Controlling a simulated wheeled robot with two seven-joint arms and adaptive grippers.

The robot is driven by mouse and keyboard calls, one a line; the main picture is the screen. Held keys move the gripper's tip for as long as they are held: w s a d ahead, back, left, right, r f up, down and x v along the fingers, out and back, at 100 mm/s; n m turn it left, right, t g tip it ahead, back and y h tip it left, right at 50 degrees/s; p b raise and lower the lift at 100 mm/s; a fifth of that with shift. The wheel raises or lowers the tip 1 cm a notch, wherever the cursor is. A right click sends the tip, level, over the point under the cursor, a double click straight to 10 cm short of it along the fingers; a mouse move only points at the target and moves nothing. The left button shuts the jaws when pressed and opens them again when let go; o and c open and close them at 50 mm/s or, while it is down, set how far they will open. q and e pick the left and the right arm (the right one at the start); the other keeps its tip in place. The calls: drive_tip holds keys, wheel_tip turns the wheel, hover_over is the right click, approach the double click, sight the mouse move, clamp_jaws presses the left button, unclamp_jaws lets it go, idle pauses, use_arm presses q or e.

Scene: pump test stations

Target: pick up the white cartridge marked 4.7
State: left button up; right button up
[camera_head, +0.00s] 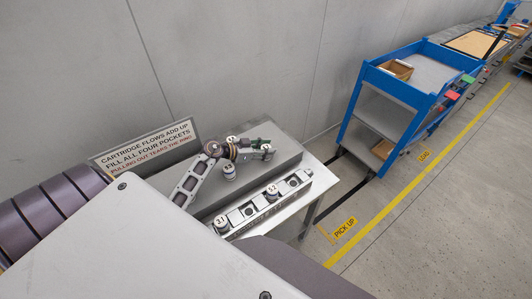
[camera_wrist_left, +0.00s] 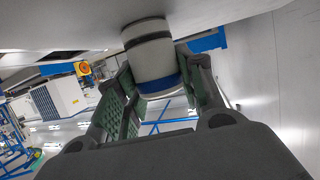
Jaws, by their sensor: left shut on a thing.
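A white cartridge (camera_wrist_left: 152,62) with a grey ring and a blue band sits between the fingers of my left gripper (camera_wrist_left: 160,100) in the left wrist view. In the head view my left gripper (camera_head: 262,144), with green finger pads, is shut on this cartridge (camera_head: 266,149) over the right part of a grey block. Its mark is too small to read surely. I cannot tell if it touches the block. Two other white-topped cartridges (camera_head: 229,171) and (camera_head: 232,140) stand on the block, close to my wrist; their marks are hard to read. My right gripper is not in view.
A pocket rail (camera_head: 243,215) in front of the grey block (camera_head: 287,151) holds cartridges marked 3.1 (camera_head: 221,222) and 5.2 (camera_head: 272,190); other pockets look empty. A sign (camera_head: 147,145) stands behind left. A blue cart (camera_head: 398,96) stands right, past a floor gap.

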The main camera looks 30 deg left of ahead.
use_arm(q)
drive_tip(key=shift+c, duration=0.7)
drive_tip(key=shift+r, duration=0.15)
drive_tip(key=shift+r, duration=0.5)
wheel_tip(320, 180, up, 27)
drive_tip(key=p, duration=0.1)
drive_tip(key=shift+f+p, duration=0.15)
drive_tip(key=shift+p, duration=0.15)
